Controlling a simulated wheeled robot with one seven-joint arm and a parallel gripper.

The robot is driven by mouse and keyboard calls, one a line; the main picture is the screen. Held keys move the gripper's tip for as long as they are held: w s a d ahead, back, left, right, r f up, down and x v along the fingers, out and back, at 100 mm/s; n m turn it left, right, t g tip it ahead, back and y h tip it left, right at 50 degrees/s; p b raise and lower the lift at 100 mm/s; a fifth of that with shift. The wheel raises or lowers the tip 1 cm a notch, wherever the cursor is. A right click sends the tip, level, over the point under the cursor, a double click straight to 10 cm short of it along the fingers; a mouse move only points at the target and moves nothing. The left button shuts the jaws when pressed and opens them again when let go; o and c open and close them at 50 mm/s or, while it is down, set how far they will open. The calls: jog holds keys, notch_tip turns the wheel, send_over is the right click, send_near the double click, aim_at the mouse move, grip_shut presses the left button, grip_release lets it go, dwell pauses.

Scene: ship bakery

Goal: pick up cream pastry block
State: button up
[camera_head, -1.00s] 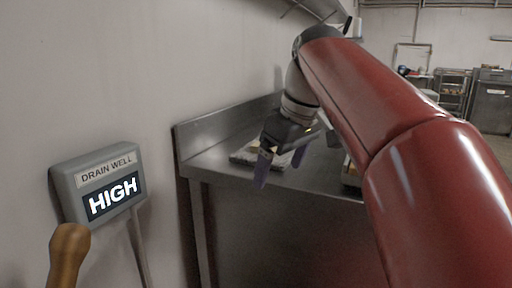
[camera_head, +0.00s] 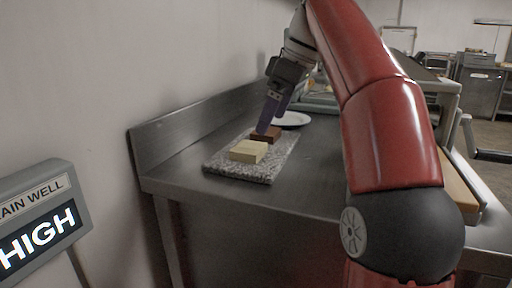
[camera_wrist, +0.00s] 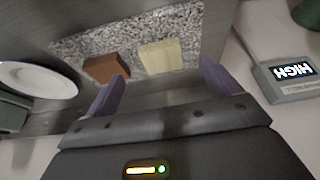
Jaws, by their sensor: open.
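The cream pastry block (camera_head: 248,151) lies on a speckled stone slab (camera_head: 224,170) on the steel counter. A brown block (camera_head: 268,133) lies on the slab just behind it. My gripper (camera_head: 268,122) is open and empty above the slab, near the brown block in the head view. In the wrist view the cream block (camera_wrist: 160,57) sits ahead of the gap between my purple fingers (camera_wrist: 163,84), and the brown block (camera_wrist: 106,68) is ahead of the left finger. The fingers appear apart from the cream block.
A white plate (camera_head: 291,119) stands on the counter behind the slab. A wall runs along the left, with a raised steel backsplash (camera_head: 190,124). A grey "DRAIN WELL HIGH" display (camera_head: 40,222) is at lower left. Bare counter (camera_head: 309,177) lies right of the slab.

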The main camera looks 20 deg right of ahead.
aim_at(258, 152)
jog(key=b+x, duration=0.2)
jog(key=x, duration=0.5)
jog(key=shift+s+d+f+b, duration=0.1)
jog(key=shift+s+f+b, duration=0.05)
jog(key=shift+b, duration=0.2)
jog(key=shift+c, duration=0.4)
jog(key=c, duration=1)
